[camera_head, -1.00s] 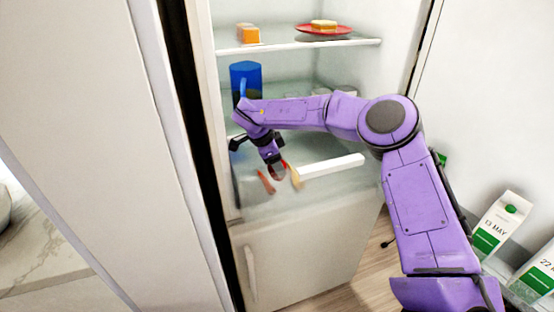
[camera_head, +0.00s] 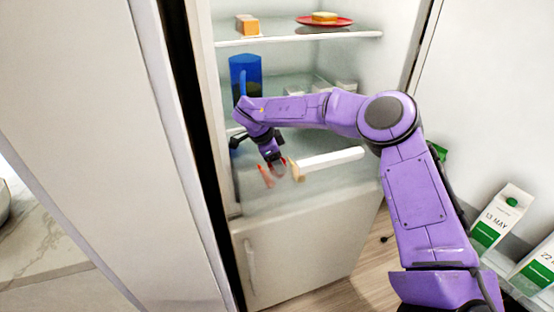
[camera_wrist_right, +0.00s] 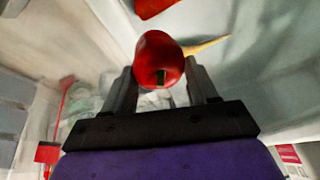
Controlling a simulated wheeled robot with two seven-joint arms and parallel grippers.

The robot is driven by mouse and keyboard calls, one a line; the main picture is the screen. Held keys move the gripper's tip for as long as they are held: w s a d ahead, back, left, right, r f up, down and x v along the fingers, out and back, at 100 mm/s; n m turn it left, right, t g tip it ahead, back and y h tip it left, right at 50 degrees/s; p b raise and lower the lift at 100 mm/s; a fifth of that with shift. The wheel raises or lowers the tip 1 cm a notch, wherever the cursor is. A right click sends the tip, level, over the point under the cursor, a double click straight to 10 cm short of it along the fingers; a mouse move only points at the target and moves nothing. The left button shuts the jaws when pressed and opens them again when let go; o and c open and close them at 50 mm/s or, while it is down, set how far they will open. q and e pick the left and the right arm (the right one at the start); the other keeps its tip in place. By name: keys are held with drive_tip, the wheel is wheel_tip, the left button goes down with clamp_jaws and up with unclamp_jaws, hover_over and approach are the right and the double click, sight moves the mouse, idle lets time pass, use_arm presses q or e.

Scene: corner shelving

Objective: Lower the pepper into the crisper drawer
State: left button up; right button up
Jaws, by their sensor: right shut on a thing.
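The red pepper (camera_wrist_right: 160,62) is held between the fingertips of my right gripper (camera_wrist_right: 163,88) in the right wrist view. In the head view my right gripper (camera_head: 276,166) points down over the clear crisper drawer (camera_head: 312,203) at the bottom of the fridge compartment. There the pepper is mostly hidden by the gripper. Whether it touches the drawer floor cannot be told. A red-orange item (camera_head: 265,176) and a pale tapering item (camera_head: 297,173) lie in the drawer beside the gripper. My left gripper is not in view.
A white bar (camera_head: 330,159) runs along the drawer area. A blue pitcher (camera_head: 245,75) stands on the shelf above, close to my wrist. A red plate (camera_head: 325,20) and an orange block (camera_head: 247,25) sit on the top shelf. Milk cartons (camera_head: 500,218) stand at the right in the door.

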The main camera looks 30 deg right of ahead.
drive_tip(key=shift+f+b, duration=0.4)
drive_tip(key=shift+f, duration=0.65)
idle(0.4)
drive_tip(key=o, duration=1.1)
drive_tip(key=shift+r, duration=0.1)
